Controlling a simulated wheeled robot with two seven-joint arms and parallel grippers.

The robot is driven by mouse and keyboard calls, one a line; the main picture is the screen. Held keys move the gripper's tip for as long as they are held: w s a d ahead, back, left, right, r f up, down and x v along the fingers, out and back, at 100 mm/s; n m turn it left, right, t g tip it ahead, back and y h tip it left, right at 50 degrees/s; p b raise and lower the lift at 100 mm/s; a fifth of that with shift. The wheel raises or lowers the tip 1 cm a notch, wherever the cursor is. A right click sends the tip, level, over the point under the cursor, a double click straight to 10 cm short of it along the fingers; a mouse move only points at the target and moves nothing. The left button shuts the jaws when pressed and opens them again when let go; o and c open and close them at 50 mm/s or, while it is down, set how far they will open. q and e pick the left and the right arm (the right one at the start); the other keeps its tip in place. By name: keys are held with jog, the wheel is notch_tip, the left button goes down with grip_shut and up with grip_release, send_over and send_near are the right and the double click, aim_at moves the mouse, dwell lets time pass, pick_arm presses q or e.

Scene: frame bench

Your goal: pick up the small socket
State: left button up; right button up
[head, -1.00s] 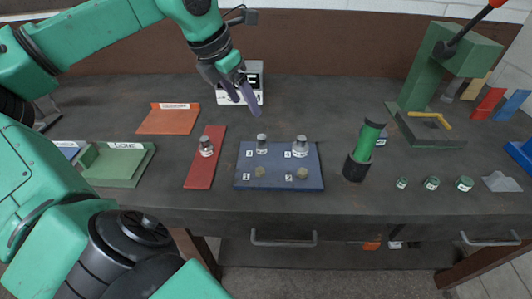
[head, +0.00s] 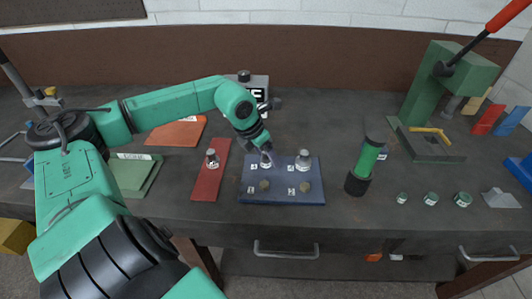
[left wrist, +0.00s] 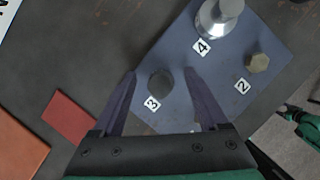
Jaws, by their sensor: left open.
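The small socket (head: 265,160) is a short silver cylinder. It stands upright at the back left of the blue board (head: 281,197), partly covered by my left gripper (head: 263,150). In the left wrist view, my left gripper (left wrist: 160,72) is open, with its fingertips on either side of a dark round top (left wrist: 160,82) by label 3, which appears to be the small socket in shade. I cannot tell whether the fingers touch it. A larger silver socket (head: 303,161) stands to its right, by label 4 (left wrist: 201,47). My right gripper is out of view.
Two low hex pieces sit in the board's front row, one near label 2 (left wrist: 257,63). Another silver socket (head: 212,159) stands on a red strip (head: 208,185). A green cylinder (head: 368,157) in a black base stands right of the board. A green press (head: 428,85) is farther right.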

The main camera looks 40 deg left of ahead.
pick_arm(q)
grip_shut()
